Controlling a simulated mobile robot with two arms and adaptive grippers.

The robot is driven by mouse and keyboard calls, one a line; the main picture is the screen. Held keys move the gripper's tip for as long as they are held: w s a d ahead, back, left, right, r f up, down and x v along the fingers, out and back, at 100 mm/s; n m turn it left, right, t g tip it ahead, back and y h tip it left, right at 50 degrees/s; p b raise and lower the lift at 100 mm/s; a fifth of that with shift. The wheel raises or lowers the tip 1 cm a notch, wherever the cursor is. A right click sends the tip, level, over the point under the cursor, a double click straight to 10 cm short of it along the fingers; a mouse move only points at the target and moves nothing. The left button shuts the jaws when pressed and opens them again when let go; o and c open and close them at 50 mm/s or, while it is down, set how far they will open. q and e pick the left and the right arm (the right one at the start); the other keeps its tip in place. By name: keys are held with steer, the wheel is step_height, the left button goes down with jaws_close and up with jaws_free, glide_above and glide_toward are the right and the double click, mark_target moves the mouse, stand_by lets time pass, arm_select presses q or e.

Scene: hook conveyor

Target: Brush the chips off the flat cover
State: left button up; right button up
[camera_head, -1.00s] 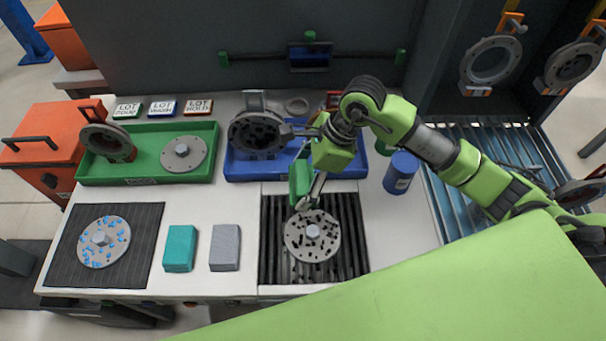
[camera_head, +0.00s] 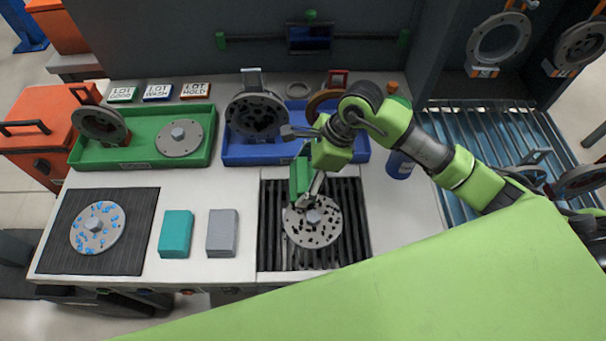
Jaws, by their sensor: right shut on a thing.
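A flat round grey cover (camera_head: 326,232) with a central hub lies on the dark slatted grate, with dark chips scattered over its face. My right gripper (camera_head: 309,194) is at the cover's far edge, just behind the hub. It is shut on a dark green thing (camera_head: 299,174), which looks like the brush. Its lower end is partly hidden, so I cannot tell whether it touches the cover. My left gripper is not in view.
A second disc (camera_head: 88,240) with blue spots lies on a black mat at left. Teal (camera_head: 176,234) and grey (camera_head: 222,233) blocks stand between. Behind are a green tray (camera_head: 140,165) and a blue tray (camera_head: 250,160) with parts. A blue can (camera_head: 399,167) stands right of the grate.

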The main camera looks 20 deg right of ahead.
steer(key=shift+f+b, duration=0.35)
stand_by(0.6)
steer(key=shift+d, duration=0.15)
